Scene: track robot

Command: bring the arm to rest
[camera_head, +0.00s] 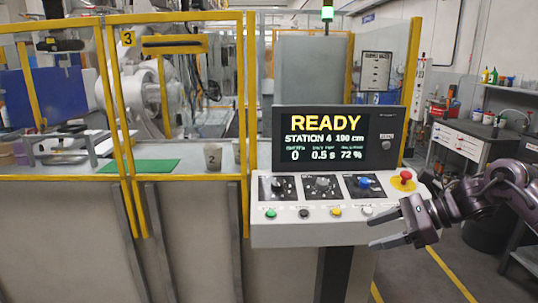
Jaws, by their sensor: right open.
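My right gripper (388,228) comes in from the right with its dark arm. It is open and empty, with its fingers pointing left at the lower right of the control panel (300,232). It looks close to the panel's front edge; I cannot tell if they touch. A red knob or lever on a yellow base (404,181) stands just above the gripper on the panel. My left gripper is not in view.
A workbench (465,140) stands at the back right. Floor at the lower right is clear, with a yellow line.

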